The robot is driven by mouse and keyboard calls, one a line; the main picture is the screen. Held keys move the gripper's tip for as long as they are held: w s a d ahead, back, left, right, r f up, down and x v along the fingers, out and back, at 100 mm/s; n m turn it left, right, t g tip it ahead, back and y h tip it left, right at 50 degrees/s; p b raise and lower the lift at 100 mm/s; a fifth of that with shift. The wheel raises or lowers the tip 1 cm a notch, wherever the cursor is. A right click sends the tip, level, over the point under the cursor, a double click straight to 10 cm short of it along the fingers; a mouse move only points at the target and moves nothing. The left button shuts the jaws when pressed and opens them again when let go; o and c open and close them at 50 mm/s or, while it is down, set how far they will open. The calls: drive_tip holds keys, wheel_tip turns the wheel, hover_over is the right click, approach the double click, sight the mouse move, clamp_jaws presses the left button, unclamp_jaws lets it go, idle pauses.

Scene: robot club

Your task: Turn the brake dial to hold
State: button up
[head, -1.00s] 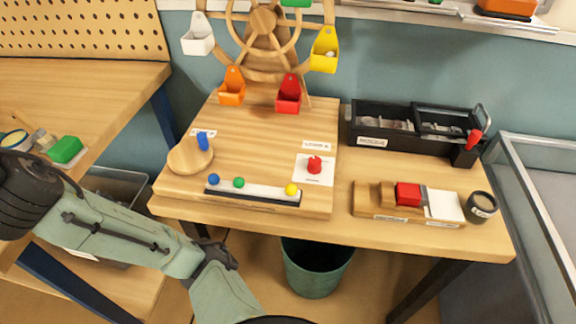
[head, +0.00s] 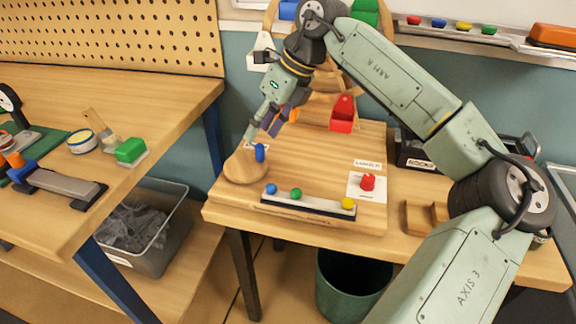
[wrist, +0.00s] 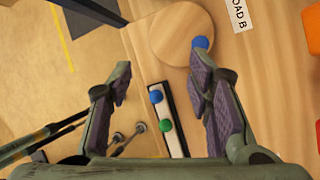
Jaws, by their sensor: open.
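A red knob (head: 367,182) stands on a white card (head: 355,192) at the right of the raised wooden board (head: 320,170). Its print is too small to read. A round wooden disc (head: 245,167) with an upright blue handle (head: 259,153) is at the board's left; the disc (wrist: 172,28) and handle (wrist: 200,42) also show in the wrist view. I cannot tell for sure which is the brake dial. My gripper (head: 263,130) is open and empty, above and behind the disc. In the wrist view my fingers (wrist: 160,82) are wide apart, with the handle near the right fingertip.
A ball track (head: 310,205) with blue, green and yellow balls lies along the board's front. The wooden wheel, with a red bucket (head: 342,115), stands behind, close to my arm. A black box (head: 412,150) and a wooden block (head: 420,217) are at right, partly hidden by my arm.

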drive_tip(key=d+m+h, duration=0.2)
drive_tip(key=d+h, duration=0.1)
drive_tip(key=d, duration=0.7)
drive_tip(key=m+h, duration=0.2)
drive_tip(key=m, duration=0.1)
hover_over(369, 177)
wheel_tip(369, 177, down, 10)
drive_tip(key=shift+r+p, duration=0.25)
drive_tip(key=shift+p, duration=0.45)
drive_tip(key=shift+f, duration=0.7)
drive_tip(key=shift+c, duration=0.3)
clamp_jaws()
